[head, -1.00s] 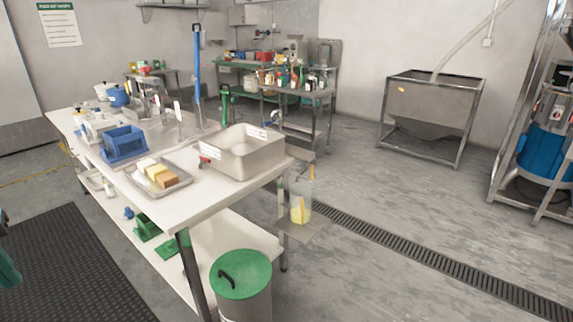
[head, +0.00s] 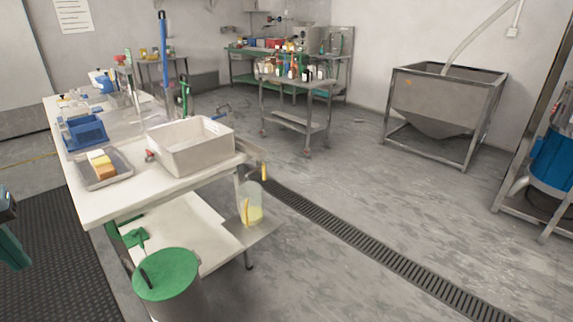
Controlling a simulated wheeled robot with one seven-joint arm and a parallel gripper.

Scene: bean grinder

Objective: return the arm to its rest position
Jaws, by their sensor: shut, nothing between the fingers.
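My gripper's fingers do not show in the head view. A dark and teal part, which looks like a piece of my arm, enters at the left edge, over the black floor mat (head: 60,240). I cannot tell how the arm is folded. It is apart from the white work table (head: 130,195).
The table holds a white bin (head: 190,158), a tray with sponges (head: 120,178) and a blue rack (head: 85,130). A green-lidded barrel (head: 168,275) stands at its front. A trolley (head: 298,85) and a steel hopper (head: 440,105) stand behind.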

